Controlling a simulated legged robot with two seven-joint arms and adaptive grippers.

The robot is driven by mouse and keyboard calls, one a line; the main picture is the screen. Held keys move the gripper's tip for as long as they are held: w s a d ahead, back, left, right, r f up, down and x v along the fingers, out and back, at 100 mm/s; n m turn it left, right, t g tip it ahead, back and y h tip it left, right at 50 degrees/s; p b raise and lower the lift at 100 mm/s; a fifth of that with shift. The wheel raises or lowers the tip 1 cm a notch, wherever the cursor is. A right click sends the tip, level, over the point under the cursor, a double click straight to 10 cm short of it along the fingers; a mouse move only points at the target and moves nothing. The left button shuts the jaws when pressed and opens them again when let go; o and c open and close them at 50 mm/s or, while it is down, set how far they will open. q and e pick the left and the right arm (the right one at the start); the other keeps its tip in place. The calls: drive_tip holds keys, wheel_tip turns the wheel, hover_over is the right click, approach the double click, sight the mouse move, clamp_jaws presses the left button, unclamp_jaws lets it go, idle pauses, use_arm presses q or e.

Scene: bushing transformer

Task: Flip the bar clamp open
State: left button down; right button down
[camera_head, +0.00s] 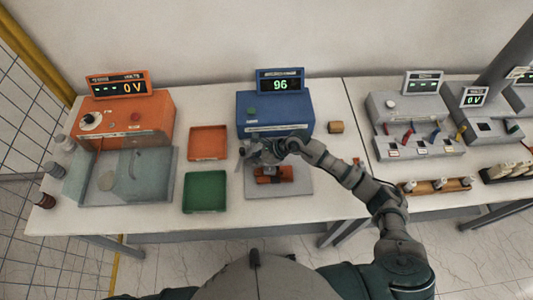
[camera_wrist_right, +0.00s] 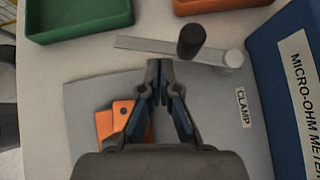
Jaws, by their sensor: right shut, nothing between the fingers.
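The bar clamp shows in the right wrist view as a flat grey bar (camera_wrist_right: 140,43) with a black knob (camera_wrist_right: 191,40) and a pale round post (camera_wrist_right: 232,60) at its right end. A "CLAMP" label (camera_wrist_right: 243,107) is on the grey base plate (camera_wrist_right: 85,95) beside it. My right gripper (camera_wrist_right: 159,66) is shut and empty, its fingertips just short of the bar and knob; I cannot tell if they touch. In the head view the right gripper (camera_head: 262,157) is over the plate, hiding much of the clamp. An orange part (camera_wrist_right: 108,122) lies partly under the gripper. My left gripper is not in view.
The blue micro-ohm meter (camera_head: 275,110), reading 96, stands behind the plate. A green tray (camera_head: 205,192) and an orange tray (camera_head: 208,142) are to its left. An orange voltage unit (camera_head: 130,118) with a clear box stands further left. Grey units (camera_head: 415,125) are at right.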

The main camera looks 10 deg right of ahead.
drive_tip(key=shift+a, duration=0.1)
drive_tip(key=shift+a+r, duration=0.1)
drive_tip(key=shift+a, duration=0.35)
drive_tip(key=shift+s+a, duration=0.1)
drive_tip(key=shift+a, duration=0.05)
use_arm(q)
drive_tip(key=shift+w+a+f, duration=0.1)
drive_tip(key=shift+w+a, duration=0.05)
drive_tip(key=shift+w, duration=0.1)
use_arm(e)
drive_tip(key=v, duration=1.2)
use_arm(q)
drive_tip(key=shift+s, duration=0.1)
